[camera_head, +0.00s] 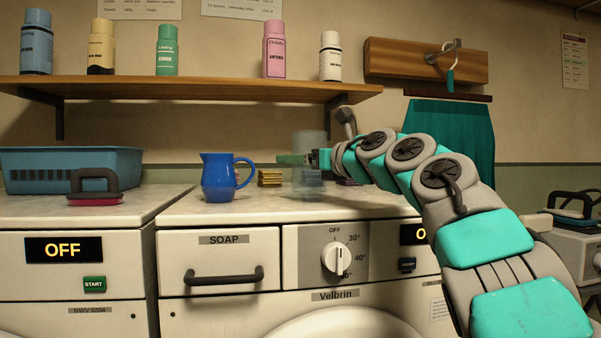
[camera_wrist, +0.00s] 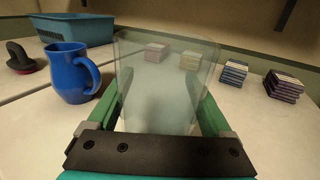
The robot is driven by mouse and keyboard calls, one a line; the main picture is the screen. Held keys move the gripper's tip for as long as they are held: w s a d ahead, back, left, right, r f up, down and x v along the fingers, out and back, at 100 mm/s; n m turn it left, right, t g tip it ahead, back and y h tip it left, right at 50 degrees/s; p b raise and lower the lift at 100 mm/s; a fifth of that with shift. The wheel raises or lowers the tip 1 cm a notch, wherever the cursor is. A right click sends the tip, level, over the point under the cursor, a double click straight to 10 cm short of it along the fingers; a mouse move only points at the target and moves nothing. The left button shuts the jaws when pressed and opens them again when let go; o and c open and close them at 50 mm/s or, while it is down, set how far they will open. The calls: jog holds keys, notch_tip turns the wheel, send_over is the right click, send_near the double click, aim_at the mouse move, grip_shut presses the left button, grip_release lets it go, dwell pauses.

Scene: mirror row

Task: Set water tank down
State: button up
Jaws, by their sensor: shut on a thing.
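The water tank (camera_wrist: 167,82) is a clear, see-through box held upright between the green fingers of my gripper (camera_wrist: 163,110) in the wrist view. In the head view the tank (camera_head: 310,147) shows faintly above the white top of the washing machine with the SOAP drawer. My gripper (camera_head: 306,159) is shut on it there, at the end of my arm reaching in from the right. Whether the tank's bottom touches the worktop (camera_head: 240,212) I cannot tell.
A blue jug (camera_head: 218,178) stands left of the tank. Small stacks (camera_head: 270,178) lie behind it on the worktop, several in the wrist view (camera_wrist: 234,74). A blue basket (camera_head: 70,170) and a dark-handled iron-like thing (camera_head: 95,187) are further left. A wooden shelf (camera_head: 200,90) with bottles hangs above.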

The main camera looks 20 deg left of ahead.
jog(key=shift+f, duration=0.65)
jog(key=shift+f, duration=0.15)
jog(key=o, duration=1.2)
jog(key=shift+o, duration=0.2)
jog(key=shift+d+r, duration=0.1)
jog(key=shift+r, duration=0.1)
jog(key=b+v, duration=0.4)
jog(key=v, duration=0.8)
